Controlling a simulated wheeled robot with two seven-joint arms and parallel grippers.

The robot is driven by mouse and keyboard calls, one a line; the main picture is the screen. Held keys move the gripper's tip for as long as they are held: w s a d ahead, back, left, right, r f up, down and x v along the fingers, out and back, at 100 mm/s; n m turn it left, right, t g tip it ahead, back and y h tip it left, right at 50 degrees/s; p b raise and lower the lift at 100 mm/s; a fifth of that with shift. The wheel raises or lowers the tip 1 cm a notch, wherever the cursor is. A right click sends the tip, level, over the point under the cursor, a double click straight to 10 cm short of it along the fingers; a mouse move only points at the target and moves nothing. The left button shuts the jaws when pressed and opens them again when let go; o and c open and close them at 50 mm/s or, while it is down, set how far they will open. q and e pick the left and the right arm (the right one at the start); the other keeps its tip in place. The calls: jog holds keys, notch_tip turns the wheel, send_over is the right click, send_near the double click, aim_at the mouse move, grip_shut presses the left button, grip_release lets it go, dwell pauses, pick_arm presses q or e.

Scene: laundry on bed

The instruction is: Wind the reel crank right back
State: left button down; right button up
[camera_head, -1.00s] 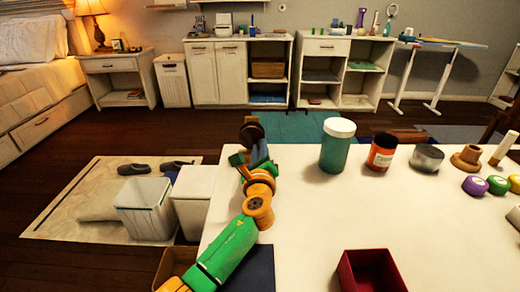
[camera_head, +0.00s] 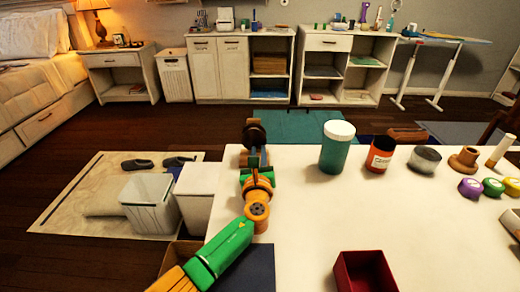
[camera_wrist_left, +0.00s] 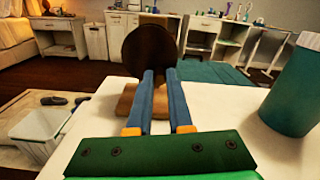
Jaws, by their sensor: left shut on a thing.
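The reel (camera_head: 254,132) is a dark brown round disc at the far left corner of the white table. It also shows in the left wrist view (camera_wrist_left: 146,46), upright above a brown base (camera_wrist_left: 133,98). My left gripper (camera_head: 256,158) reaches it from the near side. In the left wrist view, its two blue fingers (camera_wrist_left: 159,76) lie close together with their tips at the front of the disc. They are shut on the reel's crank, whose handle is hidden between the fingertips. My right gripper is not in view.
A teal jar (camera_head: 335,152) with a white lid stands right of the reel, then an orange-red jar (camera_head: 379,158) and a grey can (camera_head: 424,161). A red box (camera_head: 364,274) stands at the front. The table middle is clear.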

pick_arm(q)
jog(key=shift+a+m, duration=0.1)
jog(key=shift+m, duration=0.4)
jog(key=shift+f, duration=0.1)
jog(key=c, duration=0.8)
grip_release()
jog(key=shift+c, duration=0.2)
